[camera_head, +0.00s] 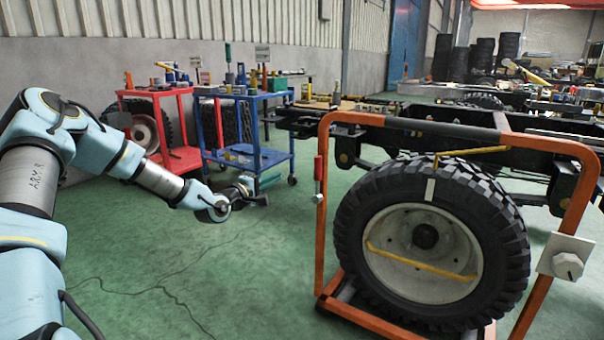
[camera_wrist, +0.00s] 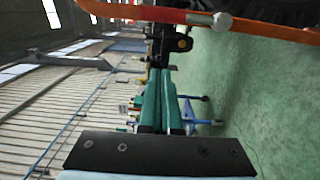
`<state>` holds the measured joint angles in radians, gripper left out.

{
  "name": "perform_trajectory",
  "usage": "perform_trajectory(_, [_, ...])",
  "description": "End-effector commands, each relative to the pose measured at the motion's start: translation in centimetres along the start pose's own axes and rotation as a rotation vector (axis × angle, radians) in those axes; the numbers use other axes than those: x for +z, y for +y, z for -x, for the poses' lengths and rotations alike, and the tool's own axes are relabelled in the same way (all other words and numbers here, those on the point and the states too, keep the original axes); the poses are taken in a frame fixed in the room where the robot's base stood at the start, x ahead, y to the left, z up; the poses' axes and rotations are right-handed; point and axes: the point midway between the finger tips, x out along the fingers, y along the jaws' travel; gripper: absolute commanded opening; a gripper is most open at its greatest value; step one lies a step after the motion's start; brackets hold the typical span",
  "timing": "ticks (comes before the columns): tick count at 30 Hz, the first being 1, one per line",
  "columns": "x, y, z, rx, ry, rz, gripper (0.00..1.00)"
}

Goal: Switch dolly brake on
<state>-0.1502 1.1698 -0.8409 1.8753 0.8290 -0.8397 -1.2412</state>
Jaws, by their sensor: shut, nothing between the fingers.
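The dolly (camera_head: 327,220) is an orange tube frame around a large black-tyred wheel (camera_head: 355,215) with a pale hub. A red lever with a silver end (camera_head: 318,170) stands upright against its left post. A pale box with a round white knob (camera_head: 568,265) is on the right post. Which of these is the brake is not marked. My gripper (camera_head: 262,199) is shut and empty, left of the dolly and apart from it, level with the lower end of the red lever. The sideways wrist view shows a red bar (camera_wrist: 150,14) and a silver end (camera_wrist: 222,22) along its top edge.
A truck chassis (camera_head: 400,124) stands behind the wheel. A blue cart (camera_head: 250,155) and a red cart (camera_head: 185,160) with tools stand behind my gripper. Green floor (camera_head: 200,270) is clear between my arm and the dolly.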

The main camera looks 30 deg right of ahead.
Motion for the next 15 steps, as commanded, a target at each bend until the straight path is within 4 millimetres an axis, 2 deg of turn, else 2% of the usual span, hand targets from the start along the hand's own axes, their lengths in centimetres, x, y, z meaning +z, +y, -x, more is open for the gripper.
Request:
perform_trajectory(5, [0.1,-0.1,-1.5,0.001,-0.001,-0.002,0.0])
perform_trajectory(15, [0.1,-0.2,-8.2,0.0,-0.001,-0.002,0.0])
